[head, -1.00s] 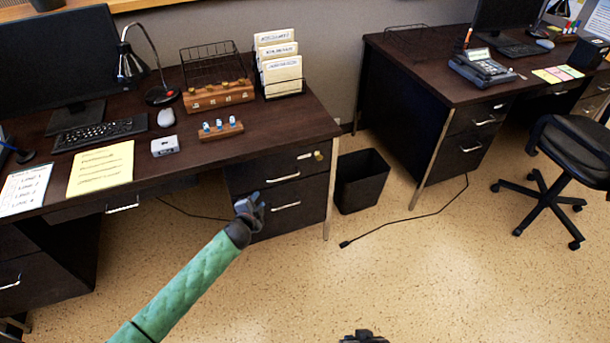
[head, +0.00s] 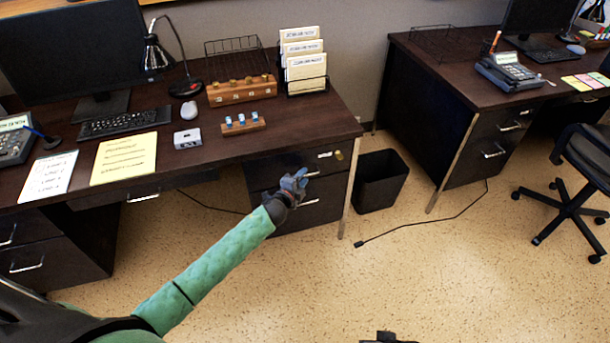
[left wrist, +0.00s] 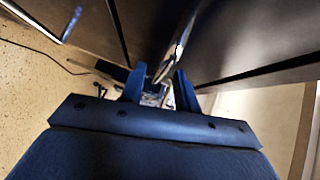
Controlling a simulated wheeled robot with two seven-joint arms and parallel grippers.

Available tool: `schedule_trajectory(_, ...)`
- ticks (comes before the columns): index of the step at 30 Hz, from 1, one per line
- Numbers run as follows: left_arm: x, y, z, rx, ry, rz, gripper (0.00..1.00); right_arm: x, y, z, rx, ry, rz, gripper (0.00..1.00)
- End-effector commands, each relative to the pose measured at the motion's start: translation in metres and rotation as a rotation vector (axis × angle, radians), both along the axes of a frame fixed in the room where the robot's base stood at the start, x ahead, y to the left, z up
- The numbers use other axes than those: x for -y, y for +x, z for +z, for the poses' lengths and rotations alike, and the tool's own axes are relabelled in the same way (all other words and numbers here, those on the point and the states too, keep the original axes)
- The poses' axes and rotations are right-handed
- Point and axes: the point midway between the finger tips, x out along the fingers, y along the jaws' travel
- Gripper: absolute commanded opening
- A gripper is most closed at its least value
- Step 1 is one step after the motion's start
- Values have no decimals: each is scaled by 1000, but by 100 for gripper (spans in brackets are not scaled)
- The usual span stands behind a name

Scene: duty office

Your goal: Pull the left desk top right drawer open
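The left desk (head: 215,160) is dark wood with a pedestal of two drawers at its right end. The top right drawer (head: 265,175) is shut, with a lock and a yellowish tag (head: 339,155) on its front. My left gripper (head: 294,184) is at this drawer's front and partly hides its bar handle (head: 312,174). In the left wrist view, the two blue fingers (left wrist: 160,90) stand apart, with the metal handle (left wrist: 178,45) running between their tips. I cannot tell whether they touch it. A dark part at the bottom edge may be my right gripper (head: 386,338).
The lower drawer (head: 285,218) is shut below. A black waste bin (head: 380,182) stands right of the desk leg (head: 349,190). A cable (head: 420,228) lies on the floor (head: 330,285), which is otherwise clear in front. A second desk (head: 440,70) and a chair (head: 575,190) stand at right.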

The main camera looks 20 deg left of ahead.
Motion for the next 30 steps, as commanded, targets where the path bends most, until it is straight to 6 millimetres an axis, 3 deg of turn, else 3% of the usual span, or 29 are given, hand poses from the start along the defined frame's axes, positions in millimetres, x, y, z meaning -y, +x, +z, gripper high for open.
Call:
schedule_trajectory(6, 4, 17, -3, -1, -1, 1, 32, 3, -1, 2, -6, -6, -1, 0)
schedule_trajectory(16, 4, 19, -3, -1, -1, 1, 32, 3, -2, 2, -11, -8, -2, 0)
schedule_trajectory(21, 4, 19, -3, -1, -2, 1, 0, 3, -2, 2, -10, -8, -2, 0)
schedule_trajectory(30, 5, 17, -4, -2, -1, 1, 0, 3, -1, 3, -8, -7, -1, 0)
